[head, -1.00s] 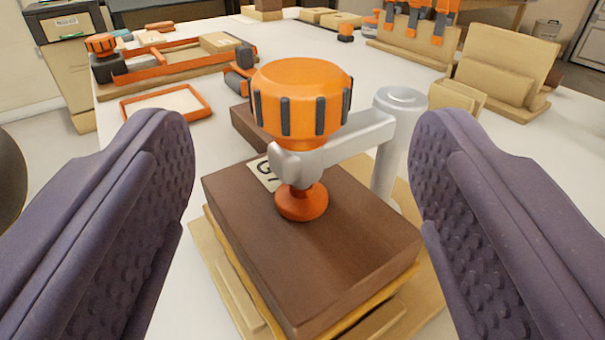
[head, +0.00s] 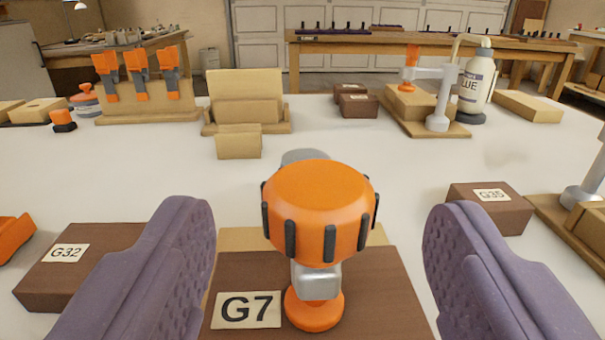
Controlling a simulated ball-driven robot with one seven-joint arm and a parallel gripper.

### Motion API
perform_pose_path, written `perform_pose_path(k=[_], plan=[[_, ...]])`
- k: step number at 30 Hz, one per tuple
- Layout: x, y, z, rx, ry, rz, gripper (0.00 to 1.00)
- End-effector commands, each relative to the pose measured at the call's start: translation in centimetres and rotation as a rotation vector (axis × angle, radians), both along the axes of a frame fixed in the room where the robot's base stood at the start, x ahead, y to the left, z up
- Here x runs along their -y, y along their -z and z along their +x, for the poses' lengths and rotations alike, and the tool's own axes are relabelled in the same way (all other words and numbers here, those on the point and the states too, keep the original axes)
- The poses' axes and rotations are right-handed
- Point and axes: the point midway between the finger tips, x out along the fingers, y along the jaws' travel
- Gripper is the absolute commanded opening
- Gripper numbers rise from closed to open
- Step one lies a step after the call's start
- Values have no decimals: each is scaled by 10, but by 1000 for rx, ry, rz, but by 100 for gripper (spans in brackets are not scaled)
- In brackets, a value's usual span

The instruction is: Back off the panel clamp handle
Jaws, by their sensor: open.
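The panel clamp handle (head: 318,208) is an orange knob with dark grip ribs, in the lower middle of the head view. Below it a grey metal arm end (head: 316,281) and an orange foot (head: 314,309) stand over a brown block labelled G7 (head: 385,300). The foot appears to press on the block's top. My gripper (head: 322,235) is open, with one purple textured finger on each side of the knob and a gap on both sides. The clamp's post (head: 305,156) is mostly hidden behind the knob.
Brown blocks labelled G32 (head: 65,268) and G35 (head: 490,205) lie left and right. Another clamp (head: 438,108) and a glue bottle (head: 475,85) stand at the back right. A wooden rack (head: 247,98) stands behind. The white bench between is mostly clear.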

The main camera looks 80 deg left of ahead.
Motion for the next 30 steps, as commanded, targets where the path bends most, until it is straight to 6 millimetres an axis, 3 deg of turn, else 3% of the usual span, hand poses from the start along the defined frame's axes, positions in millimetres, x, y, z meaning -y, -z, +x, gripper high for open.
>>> perform_pose_path(k=[6, 12, 22, 28, 30], plan=[[-39, 3, 5, 2, -6, 2, 71], [-64, 1, 10, 2, -6, 3, 71], [-70, 0, 11, 0, -5, 3, 71], [-70, 0, 11, 0, -5, 3, 25], [-70, 0, 11, 0, -6, 3, 19]])
